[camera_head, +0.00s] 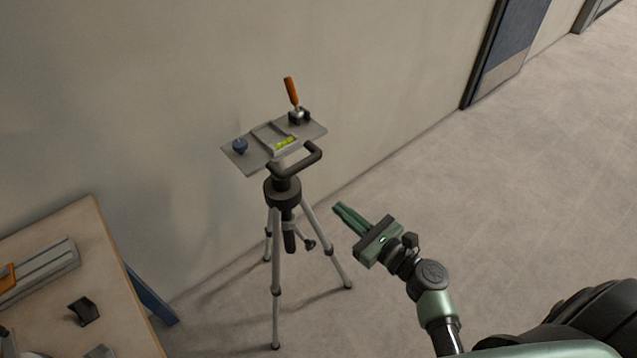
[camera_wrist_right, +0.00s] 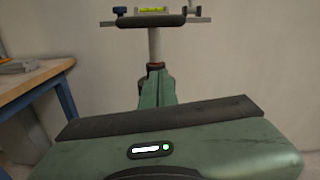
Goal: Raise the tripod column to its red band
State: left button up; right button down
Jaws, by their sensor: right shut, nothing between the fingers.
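The tripod (camera_head: 276,260) stands upright on the floor near the wall, with silver legs and a black collar (camera_head: 283,191). On top is a tilted-looking grey plate (camera_head: 246,160) with a blue knob (camera_head: 240,146), a yellow-green level vial (camera_head: 285,142), an orange-handled lever (camera_head: 291,91) and a black handle bar (camera_head: 313,159). My left gripper is not in view.
A wooden table (camera_head: 125,300) with blue legs stands at the lower left, holding a grey rail with an orange part (camera_head: 45,270) and a small black piece (camera_head: 84,311). The wall is close behind the tripod. The floor to the right is clear.

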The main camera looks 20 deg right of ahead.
jog(key=w+a+r+m+p, duration=0.1)
jog(key=w+r+p, duration=0.3)
jog(key=w, duration=0.5)
jog(key=shift+w+a+m+t+p, duration=0.15)
jog(key=shift+a+m+t+p, duration=0.2)
jog(key=shift+a+p, duration=0.45)
jog(key=shift+a, duration=0.1)
